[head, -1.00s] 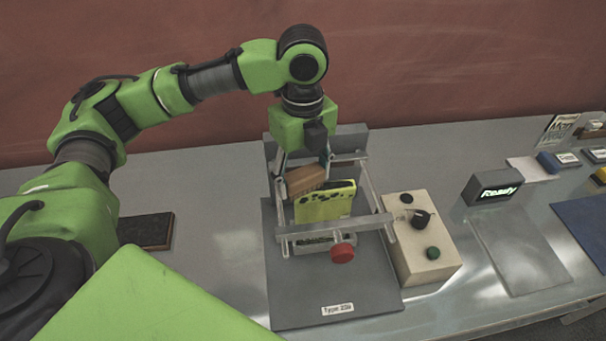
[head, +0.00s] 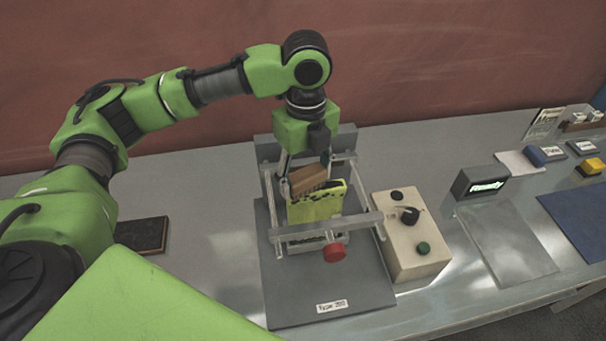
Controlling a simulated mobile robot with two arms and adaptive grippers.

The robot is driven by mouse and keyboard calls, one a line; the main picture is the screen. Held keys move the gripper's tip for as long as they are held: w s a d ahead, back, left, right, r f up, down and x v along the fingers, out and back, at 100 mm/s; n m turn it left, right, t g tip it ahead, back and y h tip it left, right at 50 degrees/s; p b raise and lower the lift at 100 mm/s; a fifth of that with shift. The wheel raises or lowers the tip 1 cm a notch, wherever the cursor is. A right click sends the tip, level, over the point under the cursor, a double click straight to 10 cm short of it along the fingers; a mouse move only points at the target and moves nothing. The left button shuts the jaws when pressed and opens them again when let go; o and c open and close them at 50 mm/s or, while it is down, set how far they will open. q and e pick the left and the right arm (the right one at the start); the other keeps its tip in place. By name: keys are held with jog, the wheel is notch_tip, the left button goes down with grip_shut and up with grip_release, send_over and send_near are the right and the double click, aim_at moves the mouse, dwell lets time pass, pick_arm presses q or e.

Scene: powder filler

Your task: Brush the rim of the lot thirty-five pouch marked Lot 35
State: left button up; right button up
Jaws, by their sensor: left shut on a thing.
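A yellow-green pouch (head: 318,207) with dark specks along its top edge stands in the clamp frame of the filler (head: 318,231). No lot marking can be read on it. My left gripper (head: 308,178) points down over the frame and is shut on a brown wooden brush block (head: 309,180). The block sits at the pouch's top edge, on its far left side. I cannot tell whether it touches the rim. My right gripper is not in view.
A red knob (head: 334,252) sticks out at the frame's front. A beige control box (head: 407,246) stands right of it, then a small display reading Ready (head: 482,184). A blue mat (head: 582,219) and a grey plate (head: 506,243) lie right.

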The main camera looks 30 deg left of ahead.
aim_at(327, 180)
pick_arm(q)
jog(key=shift+w+d, duration=0.1)
jog(key=shift+w+d+f+p, duration=0.1)
jog(key=shift+w+d+p, duration=0.55)
jog(key=shift+d, duration=0.15)
jog(key=shift+d, duration=0.1)
jog(key=shift+w+d+p, duration=0.65)
jog(key=shift+d+p, duration=0.05)
jog(key=shift+d, duration=0.1)
jog(key=shift+d, duration=0.1)
dwell(0.3)
jog(key=shift+w+d, duration=0.1)
jog(key=shift+w, duration=0.05)
jog(key=shift+w+d+p, duration=0.45)
jog(key=shift+d+p, duration=0.1)
jog(key=shift+d, duration=0.15)
jog(key=shift+s+a, duration=0.1)
jog(key=shift+a, duration=0.05)
